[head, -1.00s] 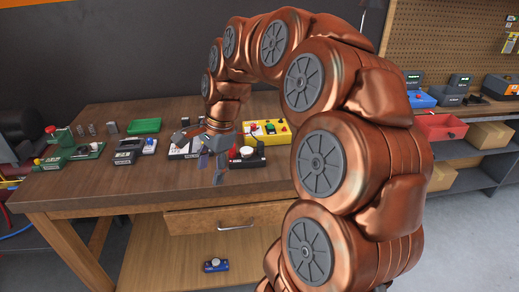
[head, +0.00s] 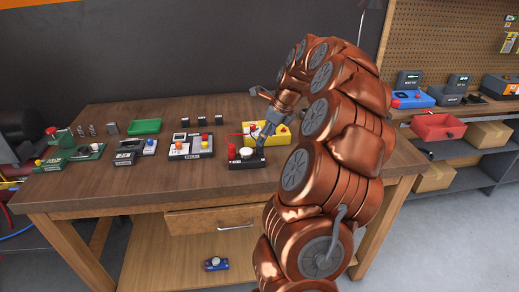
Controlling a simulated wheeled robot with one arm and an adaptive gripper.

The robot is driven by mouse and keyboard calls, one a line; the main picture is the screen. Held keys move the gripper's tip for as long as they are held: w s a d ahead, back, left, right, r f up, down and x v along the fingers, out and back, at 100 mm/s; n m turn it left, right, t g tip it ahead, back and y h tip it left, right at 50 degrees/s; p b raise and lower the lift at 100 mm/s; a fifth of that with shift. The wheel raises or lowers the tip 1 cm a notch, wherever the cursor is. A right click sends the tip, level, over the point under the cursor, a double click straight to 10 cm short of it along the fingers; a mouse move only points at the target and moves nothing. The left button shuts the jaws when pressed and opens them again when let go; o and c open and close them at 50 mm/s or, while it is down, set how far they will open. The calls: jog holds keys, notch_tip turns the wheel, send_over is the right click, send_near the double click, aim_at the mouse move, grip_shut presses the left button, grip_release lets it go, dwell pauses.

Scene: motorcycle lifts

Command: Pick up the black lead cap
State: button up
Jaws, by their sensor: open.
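A black box (head: 247,164) with a white round top part and a red piece at its left sits near the front of the wooden bench. A thin red lead (head: 236,136) rises behind it. I cannot make out a black lead cap for certain; it may be hidden by my gripper or too small against the black box. My gripper (head: 260,143) is open, pointing down at the right rear of the black box, in front of the yellow box. Whether it touches anything cannot be told.
A yellow box (head: 250,129) with red knobs stands behind. A grey panel with coloured buttons (head: 190,148), a green tray (head: 145,127) and several small black blocks (head: 202,121) lie left. The bench's front left top (head: 120,185) is clear.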

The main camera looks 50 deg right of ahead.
aim_at(260, 149)
jog(key=x, duration=0.1)
jog(key=p+x, duration=0.1)
jog(key=x, duration=0.1)
jog(key=p+x, duration=0.1)
jog(key=x, duration=0.1)
jog(key=shift+w+d, duration=0.2)
jog(key=shift+r, duration=0.1)
grip_shut()
